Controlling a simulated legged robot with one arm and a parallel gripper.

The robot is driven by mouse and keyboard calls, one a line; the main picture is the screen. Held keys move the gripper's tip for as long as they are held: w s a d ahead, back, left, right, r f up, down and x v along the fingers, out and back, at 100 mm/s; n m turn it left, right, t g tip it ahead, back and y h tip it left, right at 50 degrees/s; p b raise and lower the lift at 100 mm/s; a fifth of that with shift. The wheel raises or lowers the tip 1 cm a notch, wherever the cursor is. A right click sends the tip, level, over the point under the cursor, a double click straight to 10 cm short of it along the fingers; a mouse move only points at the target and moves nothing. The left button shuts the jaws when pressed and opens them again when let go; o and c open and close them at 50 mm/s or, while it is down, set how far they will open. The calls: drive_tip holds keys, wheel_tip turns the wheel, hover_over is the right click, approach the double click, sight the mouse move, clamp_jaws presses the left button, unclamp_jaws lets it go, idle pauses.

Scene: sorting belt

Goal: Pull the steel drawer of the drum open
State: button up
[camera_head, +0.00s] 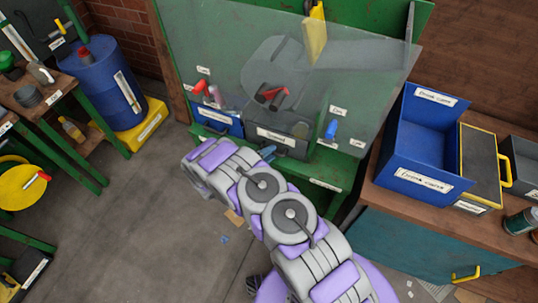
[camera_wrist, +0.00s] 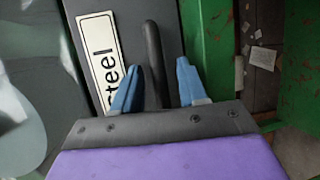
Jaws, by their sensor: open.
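The steel drawer (camera_head: 290,143) is a dark grey box front with a white label, low in the green machine in the head view. In the wrist view, the drawer front (camera_wrist: 68,60) carries a label reading "steel" (camera_wrist: 100,60). Its dark bar handle (camera_wrist: 153,50) stands between the two blue fingers of my gripper (camera_wrist: 156,75). The fingers are open, one on each side of the handle, with a gap visible on the right side. In the head view my gripper (camera_head: 267,153) is at the drawer front, partly hidden by my arm. The drum (camera_head: 280,70) shows dimly behind a see-through panel.
A blue drawer (camera_head: 218,122) sits left of the steel one. A green ledge (camera_head: 325,168) runs below. A blue bin (camera_head: 425,140) and yellow-edged box (camera_head: 480,160) stand on the right bench. The floor at left (camera_head: 150,210) is mostly clear.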

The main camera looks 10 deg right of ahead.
drive_tip(key=shift+a, duration=0.15)
drive_tip(key=shift+c, duration=0.6)
clamp_jaws()
